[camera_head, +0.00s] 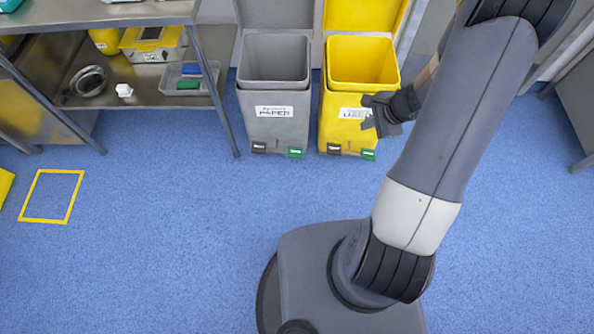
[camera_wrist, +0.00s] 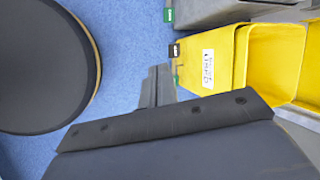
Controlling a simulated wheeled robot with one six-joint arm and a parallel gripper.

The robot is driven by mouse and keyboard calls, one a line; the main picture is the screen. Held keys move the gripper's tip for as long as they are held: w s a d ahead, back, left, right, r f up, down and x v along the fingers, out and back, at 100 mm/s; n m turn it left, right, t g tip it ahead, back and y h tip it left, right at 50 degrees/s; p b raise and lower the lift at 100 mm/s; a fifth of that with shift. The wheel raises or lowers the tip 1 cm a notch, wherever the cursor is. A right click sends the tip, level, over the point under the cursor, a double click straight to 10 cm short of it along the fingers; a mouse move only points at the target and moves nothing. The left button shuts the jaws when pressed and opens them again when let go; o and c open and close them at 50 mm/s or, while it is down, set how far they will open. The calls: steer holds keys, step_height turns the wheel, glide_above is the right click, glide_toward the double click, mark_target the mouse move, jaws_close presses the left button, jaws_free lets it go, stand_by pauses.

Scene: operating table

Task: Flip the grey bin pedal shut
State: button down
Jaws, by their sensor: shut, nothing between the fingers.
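The grey bin (camera_head: 274,95) stands upright against the back wall with its lid raised and its inside showing. At its foot are a black pedal (camera_head: 259,147) and a green pedal (camera_head: 296,153). In the wrist view only part of the grey bin (camera_wrist: 235,11) shows at the top, with one green pedal (camera_wrist: 168,14). My gripper (camera_head: 372,113) is shut and empty. It is in front of the yellow bin's right side, to the right of the grey bin and above pedal height. In the wrist view its fingers (camera_wrist: 157,86) point up towards the bins.
The yellow bin (camera_head: 352,98) stands just right of the grey one, lid open, with black and green pedals of its own. A steel shelf table (camera_head: 140,90) with trays stands left of the grey bin. Blue floor (camera_head: 190,200) in front of the bins is clear.

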steer(key=w+d+f+m+t+b, duration=0.1)
steer(key=d+f+m+t+b, duration=0.2)
steer(key=d+f+m+b, duration=0.8)
steer(key=w+f+t+b, duration=0.2)
steer(key=f+b, duration=0.3)
steer(key=f, duration=1.3)
steer(key=w+d+f+m+t+b, duration=0.1)
steer(key=d+f+m+t+b, duration=0.2)
steer(key=d+f+m+b, duration=0.8)
steer(key=s+d+f+m+t+h+b, duration=0.1)
steer(key=s+f+t+h+b, duration=0.1)
steer(key=f, duration=1.4)
steer(key=s+h+b, duration=0.1)
steer(key=s+h, duration=0.1)
steer(key=h, duration=0.1)
steer(key=shift+s+d+f, duration=0.15)
steer(key=shift+f, duration=0.05)
